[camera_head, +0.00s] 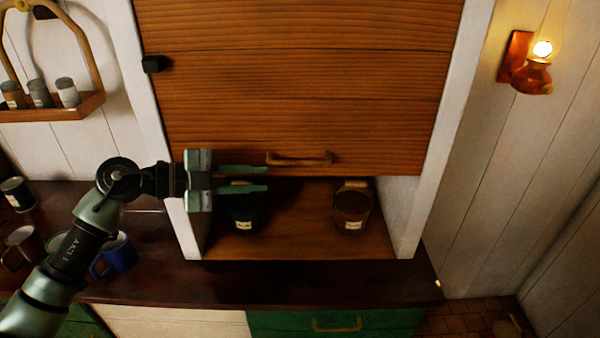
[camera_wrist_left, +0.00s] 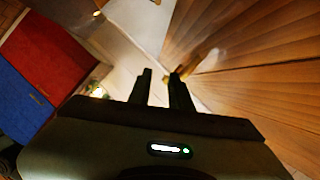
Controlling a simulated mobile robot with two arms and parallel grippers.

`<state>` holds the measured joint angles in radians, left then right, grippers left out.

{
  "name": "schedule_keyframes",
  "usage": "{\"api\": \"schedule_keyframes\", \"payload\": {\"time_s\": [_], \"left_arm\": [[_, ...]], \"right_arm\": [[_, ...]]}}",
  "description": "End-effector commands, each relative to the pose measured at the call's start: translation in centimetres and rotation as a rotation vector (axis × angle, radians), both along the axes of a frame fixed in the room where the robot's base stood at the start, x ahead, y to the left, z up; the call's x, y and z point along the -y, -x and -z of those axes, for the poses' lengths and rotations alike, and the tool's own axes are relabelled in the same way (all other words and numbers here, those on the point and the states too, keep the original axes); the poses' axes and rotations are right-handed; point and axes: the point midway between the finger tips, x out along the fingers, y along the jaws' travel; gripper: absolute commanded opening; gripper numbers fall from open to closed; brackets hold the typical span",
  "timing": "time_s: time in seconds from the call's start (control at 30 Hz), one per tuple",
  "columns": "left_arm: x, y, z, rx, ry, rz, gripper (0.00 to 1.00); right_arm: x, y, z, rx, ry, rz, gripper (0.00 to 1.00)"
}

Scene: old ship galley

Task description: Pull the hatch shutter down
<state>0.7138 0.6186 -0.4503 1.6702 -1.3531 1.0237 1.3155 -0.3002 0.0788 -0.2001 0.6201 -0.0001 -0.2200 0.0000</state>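The wooden hatch shutter (camera_head: 310,90) covers the upper part of a white-framed cupboard, and its lower edge hangs above an open gap. A brass bar handle (camera_head: 300,161) is fixed near that edge. My left gripper (camera_head: 267,179) is open and empty, its fingers pointing right, just left of the handle and slightly lower. In the left wrist view the fingers (camera_wrist_left: 161,80) stand apart, with the shutter's slats (camera_wrist_left: 265,90) to the right and the brass handle (camera_wrist_left: 207,62) just beyond the fingertips. My right gripper is not in view.
Two dark jars, left (camera_head: 243,212) and right (camera_head: 352,207), stand inside the opening. A blue mug (camera_head: 118,256) and other mugs stand on the dark counter (camera_head: 270,283) beneath my left arm. A lit wall lamp (camera_head: 533,75) hangs at the right.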

Motion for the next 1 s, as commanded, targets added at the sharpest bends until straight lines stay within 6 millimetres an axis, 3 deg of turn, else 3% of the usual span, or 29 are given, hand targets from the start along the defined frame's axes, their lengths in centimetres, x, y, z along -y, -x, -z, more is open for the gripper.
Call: {"api": "schedule_keyframes", "payload": {"time_s": [0.27, 0.7, 1.0], "left_arm": [[-0.5, 0.1, 0.1, 0.000, 0.000, -0.002, 0.20], [-6.6, 2.2, -1.3, 0.001, -0.002, -0.002, 0.20], [-7.2, 2.5, -1.8, 0.001, 0.000, 0.000, 0.20]], "right_arm": [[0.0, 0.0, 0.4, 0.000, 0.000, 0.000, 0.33], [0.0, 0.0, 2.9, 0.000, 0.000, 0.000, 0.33], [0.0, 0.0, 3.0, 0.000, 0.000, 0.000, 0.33]]}}
